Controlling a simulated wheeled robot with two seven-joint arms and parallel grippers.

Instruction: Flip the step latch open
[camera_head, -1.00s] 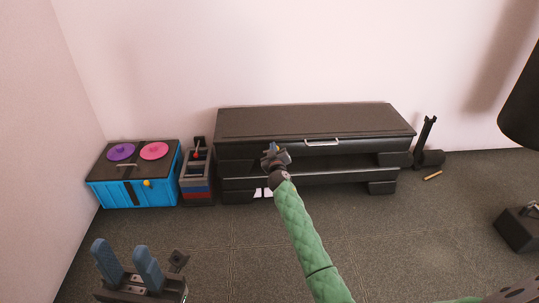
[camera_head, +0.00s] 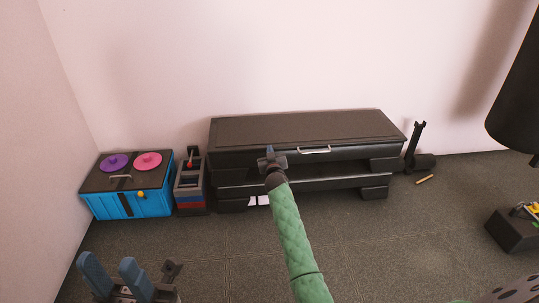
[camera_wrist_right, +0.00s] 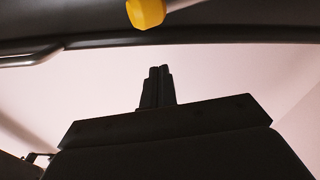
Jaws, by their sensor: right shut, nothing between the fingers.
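No part is clearly a step latch. A yellow knob (camera_wrist_right: 146,12) on a short metal rod shows at the top of the right wrist view, by a dark edge; it is hidden in the head view. My right gripper (camera_head: 268,152), on the green arm, is at the left front of a long black cabinet (camera_head: 300,130). Its dark shut fingers (camera_wrist_right: 157,70) hold nothing and appear below the knob in the wrist view, apart from it in the picture. My left gripper (camera_head: 107,262), with two blue fingers spread and empty, is at the lower left.
The cabinet has a silver handle (camera_head: 314,150). To its left stand a lever unit (camera_head: 190,182) and a blue box (camera_head: 150,205) with a purple plate (camera_head: 114,162) and a pink plate (camera_head: 148,160). A black box (camera_head: 512,232) stands at right. Floor in front is open.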

